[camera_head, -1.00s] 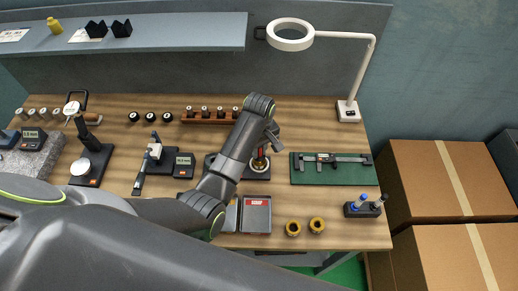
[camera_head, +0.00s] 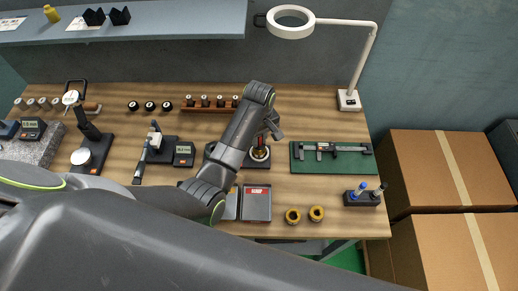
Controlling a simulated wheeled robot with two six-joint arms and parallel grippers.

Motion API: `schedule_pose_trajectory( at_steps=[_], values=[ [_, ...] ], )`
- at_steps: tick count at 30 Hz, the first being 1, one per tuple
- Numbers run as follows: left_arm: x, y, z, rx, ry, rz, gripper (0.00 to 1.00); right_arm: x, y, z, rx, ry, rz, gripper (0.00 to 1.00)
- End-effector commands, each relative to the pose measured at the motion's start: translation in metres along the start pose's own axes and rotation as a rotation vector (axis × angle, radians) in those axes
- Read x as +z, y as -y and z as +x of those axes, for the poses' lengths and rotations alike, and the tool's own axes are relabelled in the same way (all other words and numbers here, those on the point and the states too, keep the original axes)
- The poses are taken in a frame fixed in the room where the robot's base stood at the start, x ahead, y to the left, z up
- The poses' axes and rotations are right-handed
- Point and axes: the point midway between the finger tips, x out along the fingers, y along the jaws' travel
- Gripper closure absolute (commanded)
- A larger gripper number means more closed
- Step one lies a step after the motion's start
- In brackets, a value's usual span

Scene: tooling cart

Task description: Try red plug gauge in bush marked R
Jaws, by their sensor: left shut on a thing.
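My left gripper (camera_head: 272,127) reaches over the middle of the bench, pointing down to the right, and is shut on the red plug gauge (camera_head: 259,141). Only a short red piece of the gauge shows beside the jaws. The gauge stands about upright over a round, light-rimmed bush (camera_head: 260,155) on a dark block, partly hidden by my arm. I cannot tell how deep it sits in the bush. The letter R cannot be read. My right gripper is not in view.
Trays (camera_head: 257,203), one with a red label, lie in front of the bush block. Two brass rings (camera_head: 293,216) are near the front edge. A green mat with a caliper (camera_head: 333,165) is to the right. A wooden rack (camera_head: 198,110) stands behind; a lamp (camera_head: 349,100) is back right.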

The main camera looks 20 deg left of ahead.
Motion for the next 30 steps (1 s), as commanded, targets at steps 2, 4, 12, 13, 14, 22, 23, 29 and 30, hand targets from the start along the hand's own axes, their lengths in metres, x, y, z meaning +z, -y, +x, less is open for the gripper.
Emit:
schedule_pose_trajectory(
  at_steps=[2, 4, 12, 13, 14, 22, 23, 29, 30],
  values=[
    [0.0022, 0.0021, 0.0038, -0.007, 0.008, 0.000, 1.00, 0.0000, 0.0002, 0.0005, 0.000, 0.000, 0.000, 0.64],
    [0.0024, 0.0022, 0.0039, -0.007, 0.008, 0.000, 1.00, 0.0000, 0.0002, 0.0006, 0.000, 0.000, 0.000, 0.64],
    [0.0027, 0.0026, 0.0044, -0.008, 0.010, 0.000, 1.00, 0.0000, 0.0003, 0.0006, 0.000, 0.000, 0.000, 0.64],
    [0.0028, 0.0026, 0.0043, -0.008, 0.010, 0.000, 1.00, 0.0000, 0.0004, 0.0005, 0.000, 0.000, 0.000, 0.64],
    [0.0028, 0.0026, 0.0041, -0.008, 0.010, 0.000, 1.00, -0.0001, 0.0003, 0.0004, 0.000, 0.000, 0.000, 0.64],
    [0.0027, 0.0024, -0.0008, -0.008, 0.010, 0.000, 1.00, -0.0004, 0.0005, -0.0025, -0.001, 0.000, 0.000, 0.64],
    [0.0026, 0.0023, -0.0015, -0.008, 0.009, 0.000, 1.00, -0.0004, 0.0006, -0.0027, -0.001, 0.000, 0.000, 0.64],
    [0.0016, 0.0013, -0.0042, -0.005, 0.006, 0.000, 1.00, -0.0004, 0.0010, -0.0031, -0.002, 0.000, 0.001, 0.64],
    [0.0014, 0.0011, -0.0048, -0.004, 0.005, 0.000, 1.00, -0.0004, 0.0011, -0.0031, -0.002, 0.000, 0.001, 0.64]
  ],
)
